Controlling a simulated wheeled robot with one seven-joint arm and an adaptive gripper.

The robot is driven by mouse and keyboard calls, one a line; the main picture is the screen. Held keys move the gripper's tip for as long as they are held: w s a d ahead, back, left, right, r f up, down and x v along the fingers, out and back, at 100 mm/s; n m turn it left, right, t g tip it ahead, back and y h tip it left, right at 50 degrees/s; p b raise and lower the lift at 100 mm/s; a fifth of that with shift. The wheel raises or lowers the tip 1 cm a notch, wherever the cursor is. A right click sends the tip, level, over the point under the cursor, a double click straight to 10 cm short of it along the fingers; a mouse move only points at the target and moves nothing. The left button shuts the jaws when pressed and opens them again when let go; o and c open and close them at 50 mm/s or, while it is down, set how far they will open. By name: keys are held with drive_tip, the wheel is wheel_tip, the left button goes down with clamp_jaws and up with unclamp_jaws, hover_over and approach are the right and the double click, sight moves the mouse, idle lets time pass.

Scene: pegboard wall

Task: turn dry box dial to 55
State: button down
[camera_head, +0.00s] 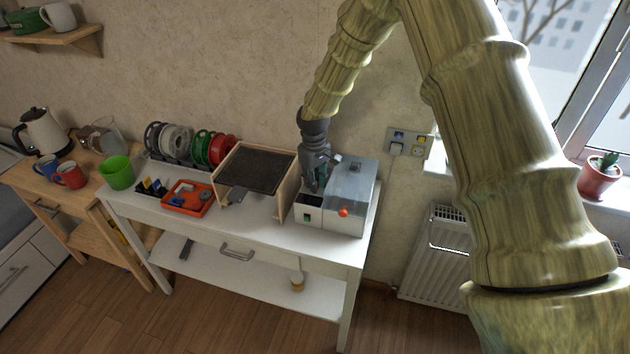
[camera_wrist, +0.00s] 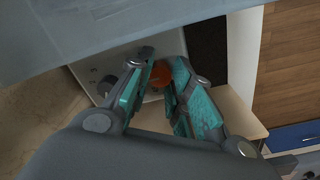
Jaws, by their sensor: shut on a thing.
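A wooden frame with a dark top (camera_head: 257,168) stands close to the left of the box. Further left are an orange tray (camera_head: 187,211), several filament spools (camera_head: 177,143) and a green cup (camera_head: 117,173). A wall socket (camera_head: 408,141) is behind, right of the box.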

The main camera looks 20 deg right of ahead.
drive_tip(key=shift+w+r, duration=0.15)
drive_tip(key=c, duration=1.3)
unclamp_jaws()
drive_tip(key=shift+o, duration=0.2)
wheel_tip(320, 180, up, 12)
drive_tip(key=shift+a, duration=0.1)
